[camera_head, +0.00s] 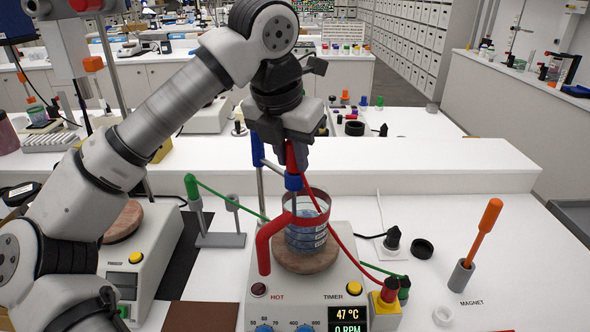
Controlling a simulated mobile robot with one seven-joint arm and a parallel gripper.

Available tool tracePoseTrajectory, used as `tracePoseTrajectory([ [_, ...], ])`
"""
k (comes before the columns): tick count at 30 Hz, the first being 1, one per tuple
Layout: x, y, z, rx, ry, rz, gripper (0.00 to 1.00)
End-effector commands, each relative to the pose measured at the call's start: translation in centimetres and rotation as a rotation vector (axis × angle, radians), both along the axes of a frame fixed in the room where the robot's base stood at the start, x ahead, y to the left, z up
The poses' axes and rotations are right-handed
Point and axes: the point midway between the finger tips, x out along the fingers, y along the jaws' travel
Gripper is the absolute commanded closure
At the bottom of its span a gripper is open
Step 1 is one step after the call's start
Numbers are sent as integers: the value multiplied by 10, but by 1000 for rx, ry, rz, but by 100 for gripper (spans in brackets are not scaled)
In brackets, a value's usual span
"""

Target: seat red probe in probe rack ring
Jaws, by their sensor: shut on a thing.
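The red probe (291,157) is in my gripper (291,150), which is shut on its upper part above the hotplate. A red cable runs from it to a yellow-and-red socket block. A blue collar (293,183) sits directly below the probe, over the beaker; I cannot tell whether the probe's tip is still inside it. The probe rack (221,240) is a grey base with two posts, left of the hotplate. The green probe (193,190) stands at its left post. The right ring (232,203) looks empty.
A glass beaker (308,238) with a red handle (265,247) stands on the hotplate (305,290). A metal stand rod (261,185) rises behind it. The green probe's cable (232,201) crosses near the rack. An orange-handled tool (488,222) stands at right.

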Motion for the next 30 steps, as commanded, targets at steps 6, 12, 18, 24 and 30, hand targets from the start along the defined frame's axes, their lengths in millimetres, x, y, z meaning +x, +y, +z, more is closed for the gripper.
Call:
tracePoseTrajectory([
  [6, 0, 0, 4, 0, 0, 0, 100],
  [12, 0, 0, 7, 0, 0, 0, 100],
  [18, 0, 0, 10, 0, 0, 1, 100],
  [24, 0, 0, 13, 0, 0, 1, 100],
  [30, 0, 0, 15, 0, 0, 1, 100],
])
